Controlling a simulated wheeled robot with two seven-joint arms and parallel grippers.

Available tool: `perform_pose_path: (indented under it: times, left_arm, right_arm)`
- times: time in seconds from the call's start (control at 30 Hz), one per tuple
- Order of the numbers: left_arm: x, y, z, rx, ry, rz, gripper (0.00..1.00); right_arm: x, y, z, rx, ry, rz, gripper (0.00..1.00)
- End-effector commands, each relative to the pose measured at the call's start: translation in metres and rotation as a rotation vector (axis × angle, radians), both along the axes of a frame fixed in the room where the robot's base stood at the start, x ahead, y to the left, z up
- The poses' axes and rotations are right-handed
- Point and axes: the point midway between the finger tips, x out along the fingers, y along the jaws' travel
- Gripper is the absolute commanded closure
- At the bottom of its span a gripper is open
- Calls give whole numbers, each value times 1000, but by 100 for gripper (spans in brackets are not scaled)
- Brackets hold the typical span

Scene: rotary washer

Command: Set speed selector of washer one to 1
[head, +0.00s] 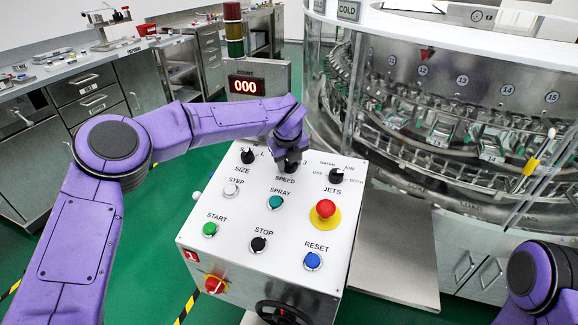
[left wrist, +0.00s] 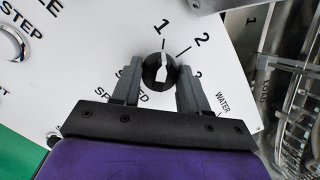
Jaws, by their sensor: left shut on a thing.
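The speed selector (left wrist: 153,69) is a round black knob with a white pointer, on the white sloped control panel (head: 240,245). In the left wrist view its pointer is turned up toward the tick of the 1; the 2 and 3 lie to the right. My left gripper (head: 290,166) is over the SPEED label in the head view and mostly hides the knob there. Its two fingers stand on either side of the knob and are shut on it. My right gripper is out of the picture.
The size knob (head: 248,156) and the jets knob (head: 336,175) flank the selector. Below are a spray button (head: 275,202) and a red emergency button (head: 325,209). A display (head: 245,87) reads 000. The glass-walled washer (head: 440,110) stands behind on the right.

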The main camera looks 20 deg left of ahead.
Motion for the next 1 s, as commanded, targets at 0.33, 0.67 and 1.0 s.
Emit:
perform_pose_path:
  times: [0.33, 0.67, 1.0]
  left_arm:
    - [1, 0, 1, -17, -2, 67, 87]
    - [0, 0, 1, -18, -1, 70, 87]
    - [0, 0, 1, -18, 0, 68, 32]
  right_arm:
    - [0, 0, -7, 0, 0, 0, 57]
    - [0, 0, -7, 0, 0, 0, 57]
    - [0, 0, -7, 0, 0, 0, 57]
